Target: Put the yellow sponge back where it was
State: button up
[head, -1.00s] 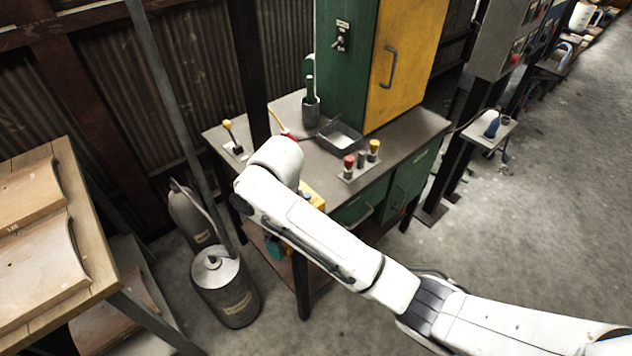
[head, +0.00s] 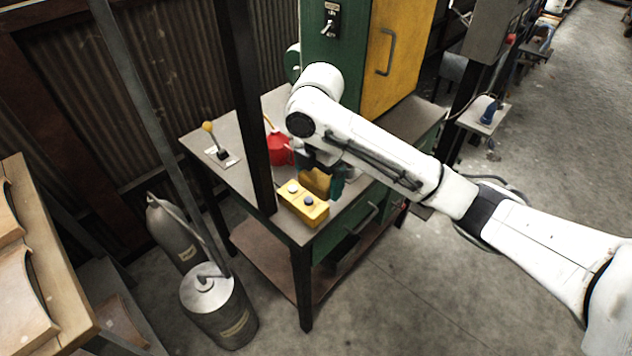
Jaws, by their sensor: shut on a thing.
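The yellow sponge (head: 315,183) shows as a dark yellow block between the teal fingers of my gripper (head: 320,181). My gripper is shut on it, over the front part of the workbench (head: 232,178), just behind the yellow button box. I cannot tell whether the sponge touches the bench top or hangs a little above it. My arm hides part of the bench to the right and behind.
The yellow button box (head: 303,204) sits at the bench's front edge. A red funnel-like thing (head: 279,149) and a yellow-knobbed lever (head: 212,140) stand farther left. A dark post (head: 248,110) rises by the bench. A green and yellow cabinet (head: 392,50) stands behind.

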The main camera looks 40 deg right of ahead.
jog(key=w+d+f+b, duration=0.6)
jog(key=w+d+f, duration=0.1)
jog(key=shift+w+d+f, duration=0.1)
jog(key=shift+f, duration=0.15)
jog(key=shift+w+d+f, duration=0.35)
jog(key=shift+f, duration=1.85)
jog(key=o, duration=0.5)
jog(key=shift+f, duration=0.15)
jog(key=shift+o, duration=0.7)
jog(key=shift+d, duration=0.1)
notch_tip(320, 180, up, 12)
jog(key=p, duration=0.2)
jog(key=shift+w+r, duration=0.15)
jog(key=shift+r, duration=0.05)
